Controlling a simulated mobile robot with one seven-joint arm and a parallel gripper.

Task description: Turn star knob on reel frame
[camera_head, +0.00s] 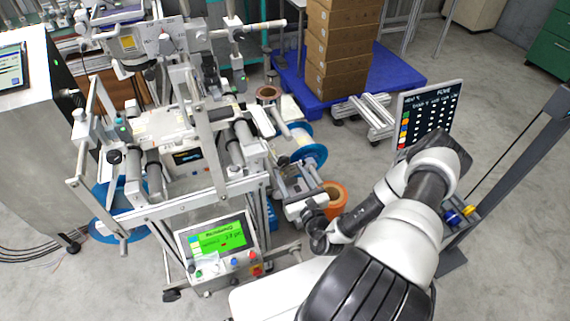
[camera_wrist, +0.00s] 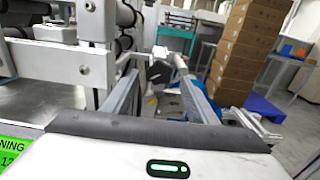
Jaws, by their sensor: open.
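The reel frame (camera_head: 200,195) is a grey metal machine with rollers and rails, left of centre in the head view. A dark knob-like part (camera_wrist: 160,72) shows ahead, between my fingers in the wrist view; I cannot tell if it is star-shaped. A black round knob (camera_head: 114,157) sits on the frame's left side in the head view. My gripper (camera_wrist: 158,80) is open, its two fingers apart with nothing held. In the head view my arm's end (camera_head: 318,228) is low, right of the frame; the fingers there are hard to make out.
A control panel with a green screen (camera_head: 218,238) stands at the frame's front. An orange-rimmed reel (camera_head: 336,193) and a blue reel (camera_head: 314,152) are close by. Stacked cartons (camera_head: 340,45) stand on a blue pallet (camera_head: 398,76) behind. Floor at right is mostly clear.

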